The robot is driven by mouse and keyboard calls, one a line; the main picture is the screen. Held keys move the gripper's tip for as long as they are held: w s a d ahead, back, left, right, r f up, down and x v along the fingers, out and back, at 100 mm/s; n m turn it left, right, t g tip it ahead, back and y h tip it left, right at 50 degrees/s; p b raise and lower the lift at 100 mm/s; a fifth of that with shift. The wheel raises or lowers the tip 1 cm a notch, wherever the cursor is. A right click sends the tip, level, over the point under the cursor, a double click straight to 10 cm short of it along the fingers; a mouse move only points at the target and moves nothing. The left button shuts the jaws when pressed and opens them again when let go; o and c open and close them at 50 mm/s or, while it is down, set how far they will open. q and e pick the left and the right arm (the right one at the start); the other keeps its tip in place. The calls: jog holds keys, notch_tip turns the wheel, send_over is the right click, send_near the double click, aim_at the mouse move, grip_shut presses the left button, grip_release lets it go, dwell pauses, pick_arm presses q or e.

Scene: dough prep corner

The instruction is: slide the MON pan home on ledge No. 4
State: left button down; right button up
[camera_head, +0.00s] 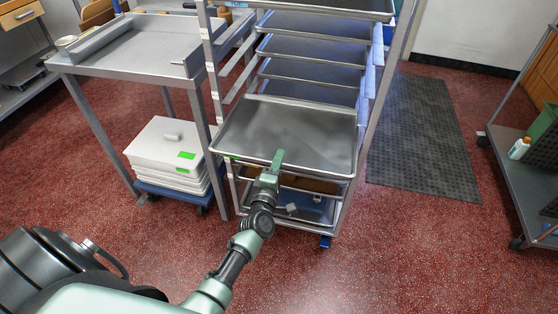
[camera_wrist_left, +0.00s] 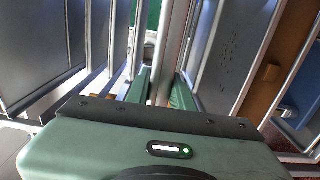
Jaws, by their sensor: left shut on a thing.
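A grey metal sheet pan (camera_head: 300,128) lies in the rack, its front part sticking out toward me. A small green mark shows by its front left corner; I cannot read any MON lettering. My left gripper (camera_head: 277,161) is shut on the middle of the pan's front rim. In the left wrist view the two green fingers (camera_wrist_left: 161,88) stand on either side of a metal rim (camera_wrist_left: 167,55). The rack's left post (camera_head: 211,65) carries small white tags, too small to read, so I cannot tell which ledge is No. 4. My right gripper is not in view.
Several other pans (camera_head: 312,52) sit above in the rack, with a brown-filled pan (camera_head: 310,184) below. A steel table (camera_head: 140,45) stands close on the left, over a stack of white boxes (camera_head: 165,150). A dark mat (camera_head: 425,135) and open red floor lie right.

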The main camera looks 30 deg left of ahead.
pick_arm(q)
jog(key=shift+a+f, duration=0.1)
jog(key=shift+f, duration=0.35)
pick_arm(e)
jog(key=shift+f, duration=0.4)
pick_arm(q)
jog(key=shift+b, duration=0.3)
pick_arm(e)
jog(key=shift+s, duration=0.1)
pick_arm(q)
jog(key=c, duration=1.1)
grip_release()
jog(key=shift+f, duration=0.1)
jog(key=shift+c, duration=0.2)
jog(key=shift+f, duration=0.1)
jog(key=shift+s+f, duration=0.1)
jog(key=p+v, duration=0.2)
jog(key=v, duration=0.5)
jog(key=shift+s+d+r+p, duration=0.3)
jog(key=shift+s+d+r, duration=0.05)
jog(key=shift+d+r, duration=0.05)
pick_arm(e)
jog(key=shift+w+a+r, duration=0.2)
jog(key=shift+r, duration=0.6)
